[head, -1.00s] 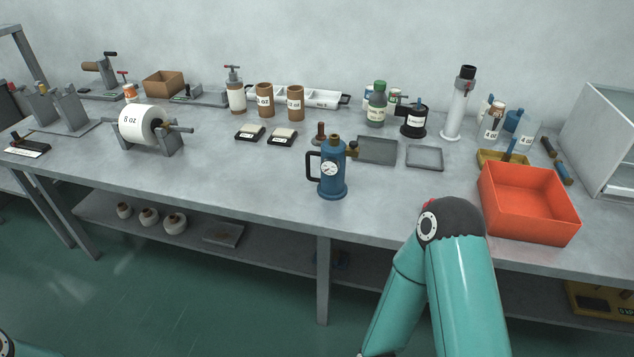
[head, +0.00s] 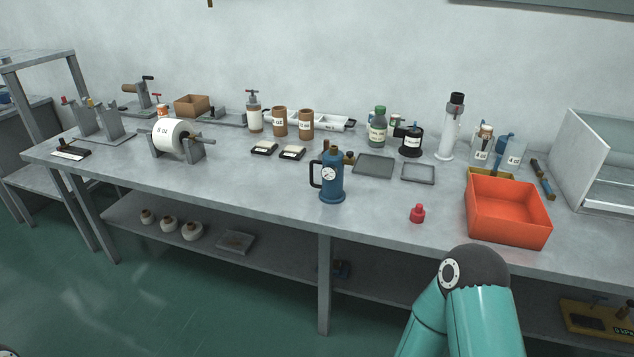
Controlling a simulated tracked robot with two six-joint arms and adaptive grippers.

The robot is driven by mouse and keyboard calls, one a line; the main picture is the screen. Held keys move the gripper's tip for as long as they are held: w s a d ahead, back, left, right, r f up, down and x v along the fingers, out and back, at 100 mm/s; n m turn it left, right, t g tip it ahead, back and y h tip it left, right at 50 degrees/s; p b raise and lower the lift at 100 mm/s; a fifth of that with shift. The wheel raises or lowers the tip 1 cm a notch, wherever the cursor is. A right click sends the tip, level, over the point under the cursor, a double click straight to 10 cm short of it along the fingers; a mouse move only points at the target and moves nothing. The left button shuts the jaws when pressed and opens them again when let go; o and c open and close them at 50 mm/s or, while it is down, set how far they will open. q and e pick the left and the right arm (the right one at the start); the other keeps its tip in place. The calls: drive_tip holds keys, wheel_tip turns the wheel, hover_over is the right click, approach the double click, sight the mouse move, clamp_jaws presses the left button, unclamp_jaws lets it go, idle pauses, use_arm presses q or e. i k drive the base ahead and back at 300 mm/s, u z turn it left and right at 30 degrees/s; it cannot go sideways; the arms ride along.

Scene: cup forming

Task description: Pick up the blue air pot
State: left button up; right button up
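The blue air pot (head: 332,181) stands upright near the front edge of the grey workbench (head: 250,180), left of the red-orange bin. It has a black handle on its left side, a round white gauge on its front and a brass-coloured fitting near its top. My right arm shows at the lower right, in front of the bench, but its gripper is out of the picture. My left gripper is not in view either. Nothing touches the pot.
The red-orange bin (head: 508,211) is further right. Flat grey trays (head: 374,166) lie behind. A paper roll (head: 172,136) on a stand is at left. Bench left of the pot is clear.

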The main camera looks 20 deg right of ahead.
sight(334, 160)
drive_tip(key=z, duration=0.15)
drive_tip(key=i, duration=0.9)
drive_tip(key=u, duration=0.05)
